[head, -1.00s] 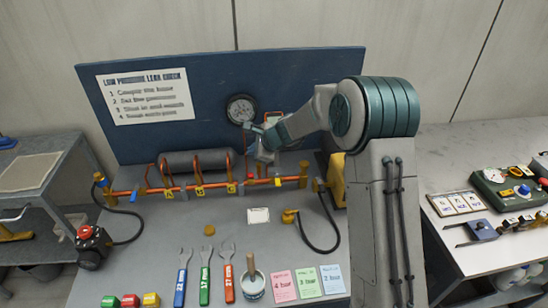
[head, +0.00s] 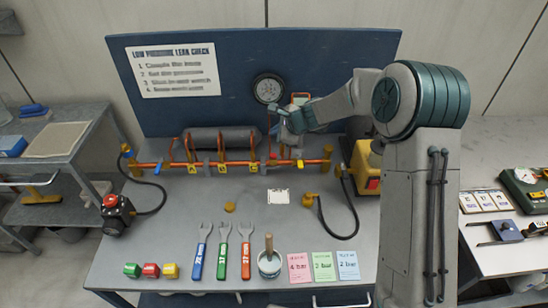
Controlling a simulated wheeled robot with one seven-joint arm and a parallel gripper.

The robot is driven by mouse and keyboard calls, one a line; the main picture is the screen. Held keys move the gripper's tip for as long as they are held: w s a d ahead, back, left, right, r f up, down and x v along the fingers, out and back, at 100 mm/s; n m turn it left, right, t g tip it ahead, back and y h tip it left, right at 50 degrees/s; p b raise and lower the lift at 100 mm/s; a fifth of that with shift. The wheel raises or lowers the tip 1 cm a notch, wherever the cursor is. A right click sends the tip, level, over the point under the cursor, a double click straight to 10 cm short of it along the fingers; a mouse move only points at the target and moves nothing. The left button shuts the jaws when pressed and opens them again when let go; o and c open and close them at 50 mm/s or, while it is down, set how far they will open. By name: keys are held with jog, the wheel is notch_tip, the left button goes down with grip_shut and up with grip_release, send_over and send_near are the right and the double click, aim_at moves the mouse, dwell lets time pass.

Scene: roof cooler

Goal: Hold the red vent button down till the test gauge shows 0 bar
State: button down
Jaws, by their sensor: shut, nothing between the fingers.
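My gripper (head: 287,140) is shut and empty, pointing down over the right part of the copper pipe run (head: 236,163), just below and right of the gauge. A small red part (head: 273,156), perhaps the vent button, shows on the pipe run just left of my gripper. My gripper and wrist partly hide this area, so I cannot tell whether they touch.
A grey cylinder (head: 222,139) lies behind the pipes. A black unit with a red top (head: 110,201) is at the left, a yellow box (head: 364,170) at the right. Wrenches, a pot (head: 270,264), coloured blocks and pressure cards (head: 323,266) line the bench front.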

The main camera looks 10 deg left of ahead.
jog(key=b, duration=0.6)
send_over(276, 160)
jog(key=shift+w+f, duration=0.1)
jog(key=shift+f, duration=3.45)
jog(key=shift+f, duration=0.1)
jog(key=shift+f+b, duration=0.3)
jog(key=shift+b, duration=0.1)
jog(key=shift+f+b, duration=0.5)
jog(key=shift+f, duration=0.1)
dwell(2.7)
